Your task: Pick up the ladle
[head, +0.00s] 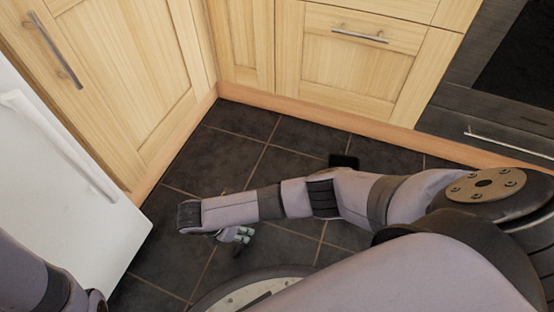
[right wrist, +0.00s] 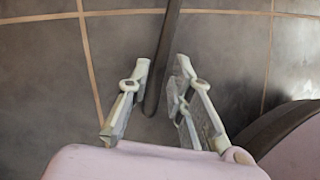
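A dark, narrow bar (right wrist: 166,50), which looks like the ladle's handle, runs from the top edge of the right wrist view down between my fingers. Its bowl does not show clearly in either view. My right gripper (head: 240,235) is low over the floor in the head view.
The dark tiled floor (head: 280,180) is largely clear around my right gripper. Wooden cabinets (head: 355,65) close off the back, with another cabinet (head: 110,75) on the left. A white appliance (head: 60,200) stands at the left, and a dark oven (head: 500,90) at the upper right.

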